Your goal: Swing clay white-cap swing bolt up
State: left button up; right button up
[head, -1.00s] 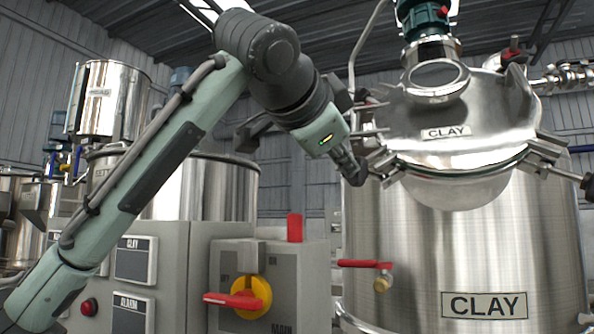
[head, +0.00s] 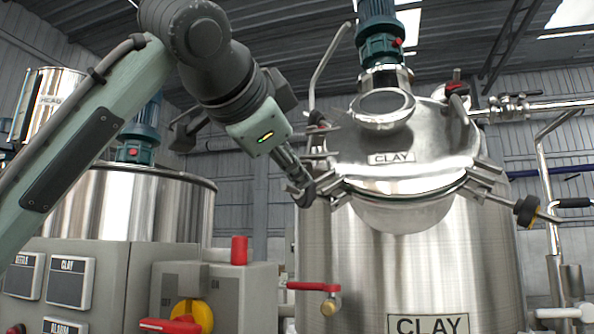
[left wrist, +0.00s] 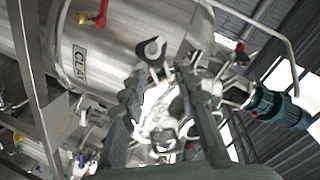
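The steel tank marked CLAY (head: 410,265) stands at the right in the head view, its domed lid (head: 395,178) closed. My left gripper (head: 303,186) is at the left edge of the lid, beside a steel clamp lug (head: 330,186). In the left wrist view, the two dark fingers of my left gripper (left wrist: 162,85) stand apart, with bright metal seen between them. My right gripper is not in view.
A swing bolt with a dark, yellow-faced knob (head: 527,210) sticks out at the lid's right. A red-handled valve (head: 315,287) is on the tank's left side. A grey control box with a yellow and red switch (head: 190,316) stands at lower left, below my arm.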

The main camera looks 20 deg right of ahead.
pick_arm(q)
jog(key=v, duration=0.9)
